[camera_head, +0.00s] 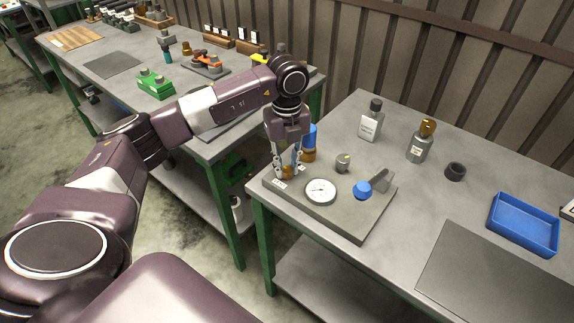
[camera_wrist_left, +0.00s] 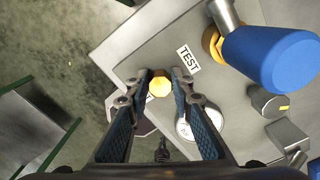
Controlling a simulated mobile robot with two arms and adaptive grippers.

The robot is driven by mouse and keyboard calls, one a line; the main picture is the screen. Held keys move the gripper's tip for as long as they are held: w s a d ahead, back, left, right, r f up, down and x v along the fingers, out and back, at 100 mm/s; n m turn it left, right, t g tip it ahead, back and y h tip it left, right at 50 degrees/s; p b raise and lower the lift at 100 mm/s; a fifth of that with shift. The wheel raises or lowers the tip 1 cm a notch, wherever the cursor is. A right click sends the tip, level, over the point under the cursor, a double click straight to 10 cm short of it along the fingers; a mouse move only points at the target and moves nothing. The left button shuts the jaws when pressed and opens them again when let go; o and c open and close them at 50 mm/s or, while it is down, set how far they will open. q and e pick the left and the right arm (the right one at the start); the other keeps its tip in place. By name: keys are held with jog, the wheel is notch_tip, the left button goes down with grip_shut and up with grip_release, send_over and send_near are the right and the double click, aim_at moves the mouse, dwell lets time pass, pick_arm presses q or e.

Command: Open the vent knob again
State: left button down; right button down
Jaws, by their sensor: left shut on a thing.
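The vent knob, a small brass-yellow knob, sits near the left corner of the grey test panel (camera_head: 345,218), and it shows plainly in the left wrist view (camera_wrist_left: 160,88). My left gripper (camera_head: 287,172) comes down on it from above. In the left wrist view its two fingertips (camera_wrist_left: 161,80) stand on either side of the knob and are shut on it. In the head view the fingers partly hide the knob. A round white gauge (camera_head: 320,190) is just to its right. I cannot tell how far the knob is turned. My right gripper is not in view.
A blue-handled part with a brass base (camera_head: 309,136) stands close behind the gripper. A grey knob (camera_head: 343,162) and a blue part with a grey lever (camera_head: 381,180) are farther right. Bottles (camera_head: 371,121) and a blue tray (camera_head: 523,225) stand on the table beyond.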

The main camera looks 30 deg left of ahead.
aim_at(287, 168)
pick_arm(q)
jog(key=shift+w+r, duration=0.1)
jog(key=c, duration=1.7)
grip_release()
notch_tip(287, 168, up, 12)
